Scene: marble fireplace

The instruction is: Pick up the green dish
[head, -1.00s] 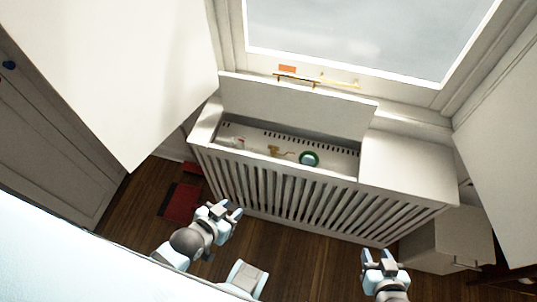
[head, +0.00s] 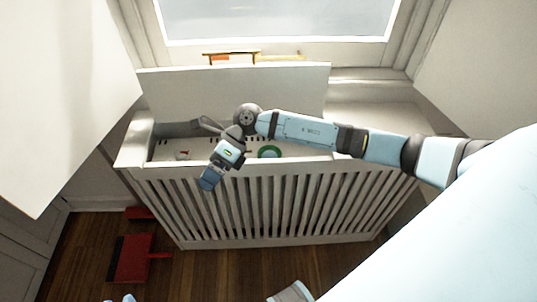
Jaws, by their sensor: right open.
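The green dish (head: 270,152) lies inside the open white slatted chest, in its right half. It shows as a green ring with a pale centre, and the chest's front edge partly hides it. My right arm reaches in from the right, above and behind the dish. My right gripper (head: 208,150) is open and empty, over the chest's front edge, to the left of the dish and apart from it. At the bottom edge a small pale blue bit seems to be part of my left gripper (head: 120,298); its jaws cannot be made out.
The slatted chest (head: 270,205) stands under the window with its lid (head: 190,92) raised behind. A small red and white item (head: 183,154) lies in its left part. Orange and yellow items (head: 232,58) lie on the sill. A red dustpan-like thing (head: 133,258) lies on the wooden floor.

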